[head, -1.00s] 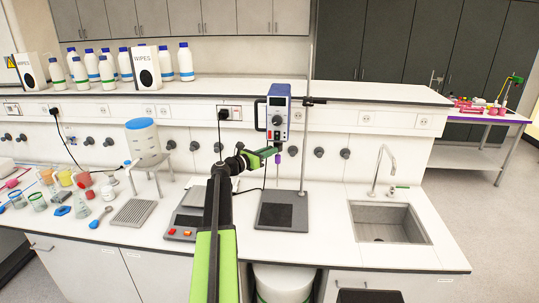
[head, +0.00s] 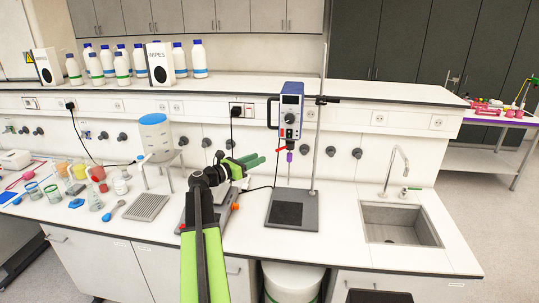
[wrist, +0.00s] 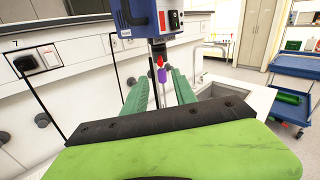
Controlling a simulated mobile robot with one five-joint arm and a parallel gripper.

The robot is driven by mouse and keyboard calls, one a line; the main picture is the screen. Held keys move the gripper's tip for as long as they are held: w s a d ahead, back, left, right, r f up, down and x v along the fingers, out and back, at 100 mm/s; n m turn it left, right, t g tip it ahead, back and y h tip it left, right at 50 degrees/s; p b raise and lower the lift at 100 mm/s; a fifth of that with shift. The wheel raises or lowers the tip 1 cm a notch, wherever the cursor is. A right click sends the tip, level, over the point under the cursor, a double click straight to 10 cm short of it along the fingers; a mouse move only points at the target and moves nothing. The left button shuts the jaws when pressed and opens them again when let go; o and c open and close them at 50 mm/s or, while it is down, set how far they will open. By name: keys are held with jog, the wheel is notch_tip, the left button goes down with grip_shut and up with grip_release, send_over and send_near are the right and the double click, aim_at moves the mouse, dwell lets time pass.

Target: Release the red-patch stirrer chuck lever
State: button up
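The overhead stirrer (head: 290,108) hangs on a rod stand, with a blue and grey body. Below it, the purple chuck (head: 290,157) has a red patch or lever (head: 282,148) above it. In the wrist view the red patch (wrist: 160,62) sits just above the purple chuck (wrist: 162,74). My gripper (head: 255,160) is left of the chuck and apart from it in the head view. In the wrist view my gripper (wrist: 157,84) is open, and the red patch and chuck appear between and beyond its green fingers. Nothing is held.
The stand's dark base plate (head: 285,214) lies under the stirrer. A sink (head: 400,224) with a tap is to the right. A hotplate-like device (head: 190,212) is under my arm. Beakers, a grey rack (head: 148,207) and a blue-lidded container (head: 154,133) are to the left.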

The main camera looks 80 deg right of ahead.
jog(key=v, duration=0.4)
dwell(0.3)
